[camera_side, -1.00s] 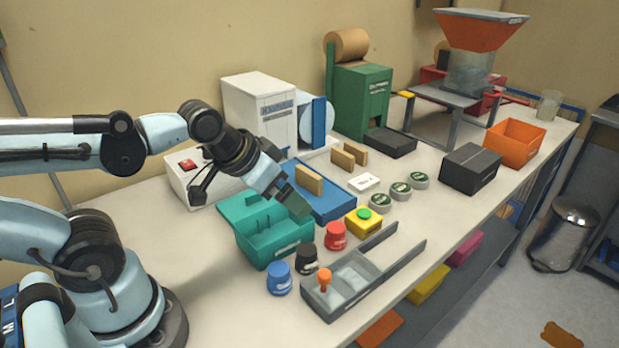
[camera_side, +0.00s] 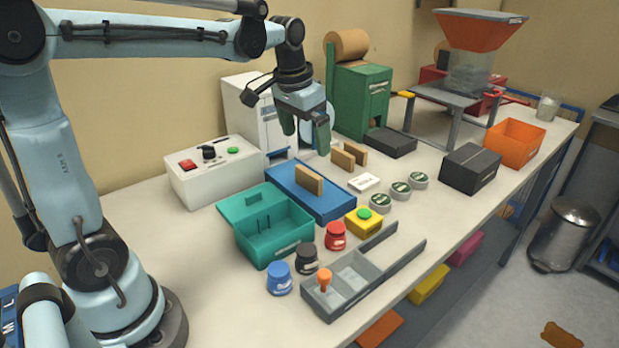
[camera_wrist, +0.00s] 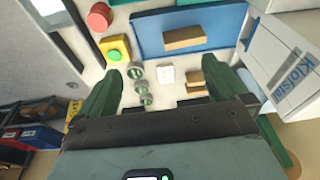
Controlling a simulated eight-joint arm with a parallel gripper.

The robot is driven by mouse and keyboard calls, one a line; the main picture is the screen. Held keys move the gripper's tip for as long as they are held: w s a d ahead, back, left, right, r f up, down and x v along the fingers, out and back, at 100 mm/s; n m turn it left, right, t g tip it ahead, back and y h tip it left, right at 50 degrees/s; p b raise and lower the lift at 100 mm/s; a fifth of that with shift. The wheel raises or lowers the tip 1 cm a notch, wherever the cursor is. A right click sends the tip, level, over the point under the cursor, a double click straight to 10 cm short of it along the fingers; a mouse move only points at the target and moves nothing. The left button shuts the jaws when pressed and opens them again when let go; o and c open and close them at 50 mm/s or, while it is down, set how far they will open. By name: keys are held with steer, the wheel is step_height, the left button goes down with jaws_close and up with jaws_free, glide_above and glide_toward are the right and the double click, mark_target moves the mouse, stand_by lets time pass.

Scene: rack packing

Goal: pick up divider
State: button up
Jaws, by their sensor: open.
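Several brown wooden plates look like the dividers. One divider (camera_side: 309,181) stands on edge on the blue tray (camera_side: 335,207); it also shows in the wrist view (camera_wrist: 184,38). Two more dividers (camera_side: 343,160) stand upright one behind the other, just right of the tray; they also show in the wrist view (camera_wrist: 195,77). My gripper (camera_side: 306,136) has green fingers, points down and is open and empty. It hangs above the back of the tray, near the pair and apart from all dividers. In the wrist view the pair lies between the fingers (camera_wrist: 168,70), towards the right one.
A white machine (camera_side: 243,110) and green dispenser (camera_side: 362,98) stand close behind my gripper. In front are an open teal box (camera_side: 268,240), a yellow button box (camera_side: 364,221), several jars, a white card (camera_side: 364,182) and grey tins (camera_side: 401,190). The front-left tabletop is clear.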

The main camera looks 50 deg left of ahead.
steer(key=g, duration=0.2)
glide_above(308, 172)
steer(key=f, duration=0.2)
steer(key=shift+g, duration=0.3)
step_height(308, 172, down, 12)
steer(key=shift+w+f, duration=0.1)
steer(key=shift+f, duration=0.15)
steer(key=shift+c, duration=0.2)
steer(key=c, duration=0.7)
